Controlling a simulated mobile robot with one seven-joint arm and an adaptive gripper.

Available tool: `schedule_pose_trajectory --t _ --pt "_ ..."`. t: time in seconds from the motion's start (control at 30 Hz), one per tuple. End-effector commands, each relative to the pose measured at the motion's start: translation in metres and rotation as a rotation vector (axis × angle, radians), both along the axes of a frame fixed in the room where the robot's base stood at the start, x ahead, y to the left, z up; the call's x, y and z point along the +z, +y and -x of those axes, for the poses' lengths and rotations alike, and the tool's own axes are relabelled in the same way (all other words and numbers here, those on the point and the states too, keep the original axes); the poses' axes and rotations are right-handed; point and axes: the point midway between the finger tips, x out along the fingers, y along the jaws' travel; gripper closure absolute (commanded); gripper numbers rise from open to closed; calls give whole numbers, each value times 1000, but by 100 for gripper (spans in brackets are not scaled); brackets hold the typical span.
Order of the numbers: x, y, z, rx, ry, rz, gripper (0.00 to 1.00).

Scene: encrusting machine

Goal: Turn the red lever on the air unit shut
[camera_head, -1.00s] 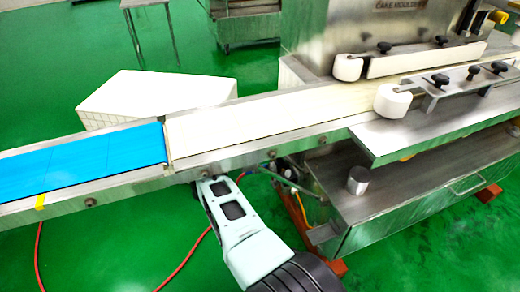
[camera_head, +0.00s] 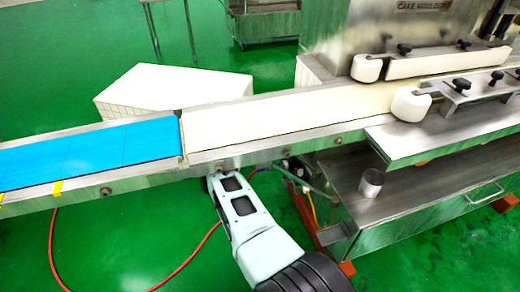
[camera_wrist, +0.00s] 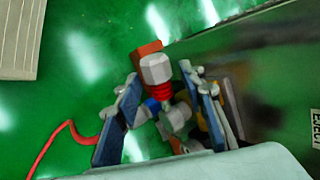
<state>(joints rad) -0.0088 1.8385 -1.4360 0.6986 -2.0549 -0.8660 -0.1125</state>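In the wrist view, the air unit (camera_wrist: 155,70) stands between the fingers of my gripper (camera_wrist: 160,75). It has a pale grey cap, a red ribbed part (camera_wrist: 162,92) just below it, a small blue part (camera_wrist: 152,105) and grey fittings. I cannot tell whether the red part is the lever. My gripper is open, with one blue-grey finger on each side of the unit. Whether either finger touches it is unclear. In the head view, my arm reaches under the conveyor, and the gripper and the air unit are hidden there.
The conveyor (camera_head: 270,150) with a blue belt section (camera_head: 90,155) crosses above my arm. The steel machine base (camera_head: 420,200) stands to the right on orange feet. A red hose (camera_head: 190,255) lies on the green floor and shows at left in the wrist view (camera_wrist: 60,135).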

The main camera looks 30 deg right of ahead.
Motion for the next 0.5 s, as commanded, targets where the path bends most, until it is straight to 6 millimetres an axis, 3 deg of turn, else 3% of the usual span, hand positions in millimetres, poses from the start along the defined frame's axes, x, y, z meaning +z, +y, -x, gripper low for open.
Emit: schedule_pose_trajectory --t 0.2,0.5 --pt "24 18 -2 3 -6 1 63" --pt "21 75 5 6 -3 0 63"
